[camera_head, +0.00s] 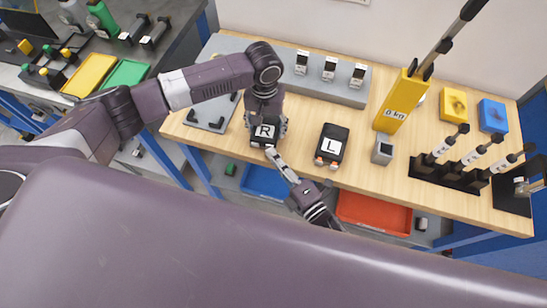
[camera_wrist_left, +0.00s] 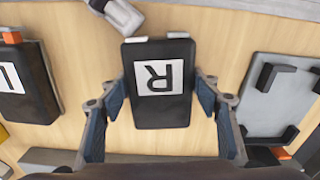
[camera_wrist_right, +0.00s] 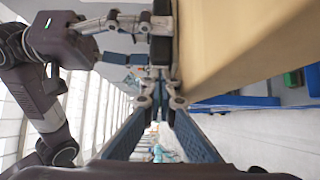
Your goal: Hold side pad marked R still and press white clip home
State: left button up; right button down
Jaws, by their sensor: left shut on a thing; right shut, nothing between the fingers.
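The side pad marked R (camera_head: 264,132) is a black block with a white label, lying on the wooden table near its front edge. My left gripper (camera_wrist_left: 158,88) is shut on it, one finger on each side. Two small white clips show at the pad's front edge in the left wrist view, one left (camera_wrist_left: 136,40) and one right (camera_wrist_left: 178,35). My right gripper (camera_head: 271,152) is shut and empty, its tip at the pad's front edge close to the left-wrist-view left clip. I cannot tell whether it touches, or how deep either clip sits.
A pad marked L (camera_head: 332,146) with white and orange pieces at its front lies to the right. A grey fixture plate (camera_head: 211,114) is to the left. A grey block (camera_head: 382,150), a yellow 0 kg stand (camera_head: 395,105) and a black tool rack (camera_head: 445,175) stand further right.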

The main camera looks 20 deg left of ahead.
pick_arm(q)
jog(key=shift+s+d+f, duration=0.1)
jog(key=shift+s+d, duration=0.15)
jog(key=shift+s, duration=0.3)
pick_arm(e)
jog(key=shift+w+d+r, duration=0.1)
jog(key=shift+w+d, duration=0.05)
jog(key=shift+w, duration=0.05)
jog(key=shift+s, duration=0.35)
jog(key=s, duration=0.3)
pick_arm(q)
jog(key=shift+w, duration=0.15)
jog(key=shift+a, duration=0.1)
pick_arm(e)
jog(key=v, duration=1)
jog(key=shift+s, duration=0.35)
pick_arm(q)
jog(key=shift+w, duration=0.1)
jog(key=o, duration=1.6)
jog(key=shift+c, duration=0.2)
